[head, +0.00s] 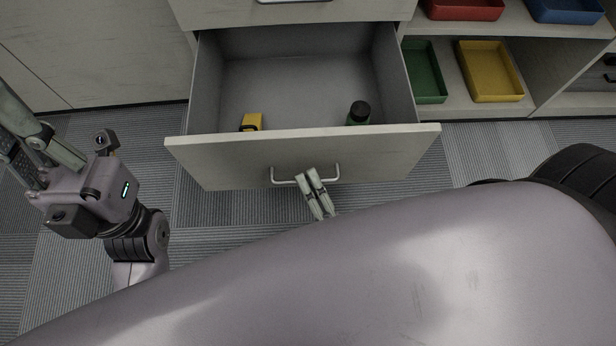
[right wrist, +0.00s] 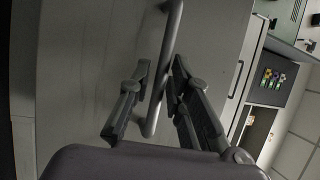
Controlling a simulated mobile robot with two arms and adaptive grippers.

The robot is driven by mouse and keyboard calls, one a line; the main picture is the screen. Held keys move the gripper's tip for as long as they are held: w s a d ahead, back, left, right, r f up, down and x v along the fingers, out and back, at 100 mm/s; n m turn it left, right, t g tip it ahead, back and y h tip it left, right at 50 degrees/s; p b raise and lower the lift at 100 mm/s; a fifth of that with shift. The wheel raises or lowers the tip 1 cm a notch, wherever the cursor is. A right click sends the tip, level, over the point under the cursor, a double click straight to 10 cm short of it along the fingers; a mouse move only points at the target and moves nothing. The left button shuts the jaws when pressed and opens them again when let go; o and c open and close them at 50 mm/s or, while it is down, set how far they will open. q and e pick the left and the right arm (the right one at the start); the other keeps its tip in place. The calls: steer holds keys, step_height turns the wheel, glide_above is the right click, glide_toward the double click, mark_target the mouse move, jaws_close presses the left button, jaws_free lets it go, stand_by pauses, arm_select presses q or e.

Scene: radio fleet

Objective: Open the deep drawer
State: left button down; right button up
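The deep drawer (head: 302,158) is pulled well out of its cabinet in the head view, and its inside shows. Its bar handle (head: 283,181) is on the front panel. My right gripper (head: 308,178) is at the middle of this handle. In the right wrist view the handle bar (right wrist: 170,40) runs between the two fingers of the right gripper (right wrist: 160,75), with a gap beside the left finger. My left gripper (head: 22,140) is at the left edge of the head view, away from the drawer; its fingertips are cut off.
Inside the drawer lie a yellow object (head: 251,122) and a dark-capped green bottle (head: 358,114). Open shelves at the right hold a green tray (head: 425,75), a yellow tray (head: 490,72), a red tray (head: 463,8) and a blue tray (head: 565,10).

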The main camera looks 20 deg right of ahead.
steer(key=v, duration=1.1)
